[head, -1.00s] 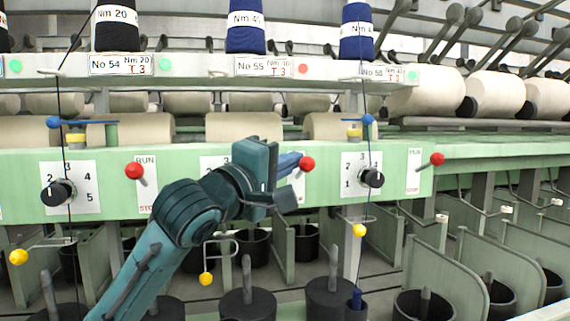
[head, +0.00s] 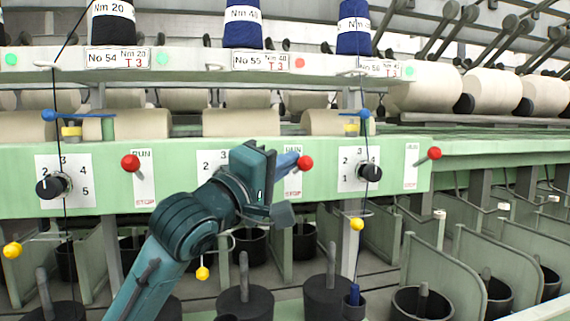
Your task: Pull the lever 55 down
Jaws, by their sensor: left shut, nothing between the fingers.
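Lever 55 has a red ball knob (head: 305,162) on the green panel, under the No 55 label (head: 262,62). It sits beside a white plate with RUN at the top and STOP at the bottom (head: 293,185), and the knob is near the RUN end. My left gripper (head: 287,162) is shut and empty, with its blue tip at the left side of the knob. I cannot tell whether it touches. My right gripper is not in view.
Similar red levers stand at No 54 (head: 130,162) and No 56 (head: 434,153). Black dials (head: 370,172) and yellow balls on thin wires (head: 357,224) are nearby. Black cans (head: 422,303) stand below. Yarn cones (head: 243,25) stand above.

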